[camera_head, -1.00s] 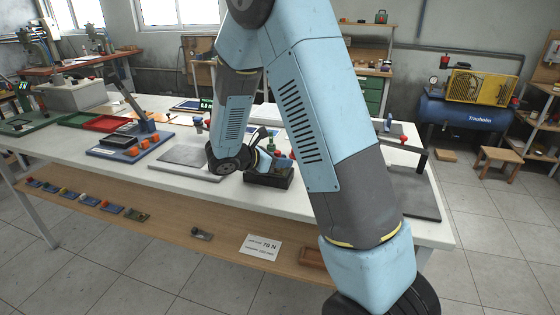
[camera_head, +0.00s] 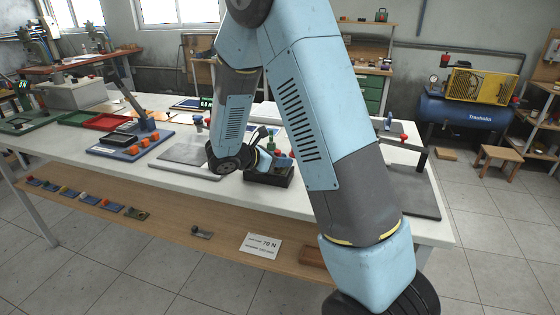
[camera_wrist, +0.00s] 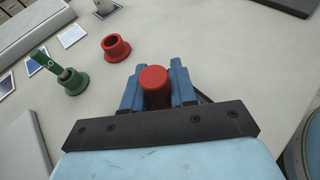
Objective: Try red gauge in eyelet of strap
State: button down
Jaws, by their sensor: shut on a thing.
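In the wrist view my gripper (camera_wrist: 156,88) has its blue fingers shut on the red gauge. The red gauge (camera_wrist: 154,79) shows as a round red end between them; its lower part is hidden. Ahead and to the left stands an empty red ring-shaped holder (camera_wrist: 116,48) with a flange. Further left is a green flanged holder (camera_wrist: 73,84) with a green-handled piece in it. I cannot make out the strap or its eyelet. In the head view my wrist is low over the bench, and my gripper is mostly hidden behind my arm.
In the head view a dark tray (camera_head: 268,179) and a grey plate (camera_head: 184,158) lie on the white bench (camera_head: 120,168) near my wrist. A blue board (camera_head: 128,143) with orange knobs stands left. In the wrist view, bare bench surrounds the red holder.

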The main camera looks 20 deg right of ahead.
jog(key=shift+r, duration=0.1)
dwell(0.3)
jog(key=shift+r, duration=3.35)
